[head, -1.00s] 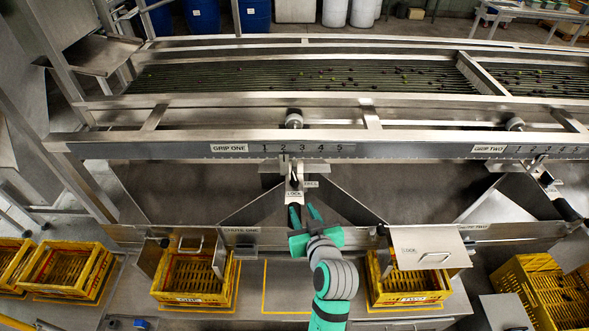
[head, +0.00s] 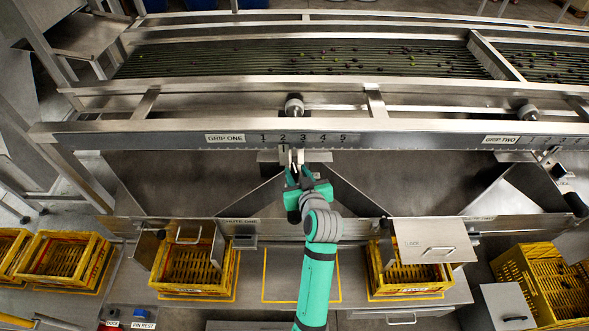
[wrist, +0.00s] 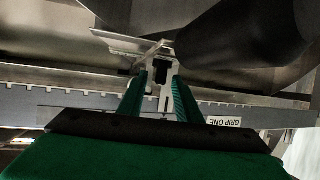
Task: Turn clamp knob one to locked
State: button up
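The grip one clamp hangs below the front rail, its pointer near mark 2. Its bracket (wrist: 166,92) shows pale in the wrist view, with a small dark part beside it. My gripper (head: 297,170) is up at this clamp from the front. Its two green fingers (wrist: 160,85) stand apart, one on each side of the clamp parts. I cannot tell whether they touch. The clamp knob and its LOCK label are mostly hidden behind my gripper in the head view, so the knob's setting cannot be read.
The numbered front rail (head: 390,138) runs just above my gripper. A dark rounded shape (wrist: 245,45) fills the wrist view's upper right. Sloping chute walls flank the clamp. Yellow crates (head: 192,268) stand below, with the lidded one (head: 410,275) to the right.

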aim_at(294, 174)
jog(key=shift+x, duration=1.5)
grip_shut()
jog(key=shift+f+m+h, duration=0.1)
jog(key=shift+m+h, duration=1.3)
jog(key=shift+h, duration=0.2)
grip_release()
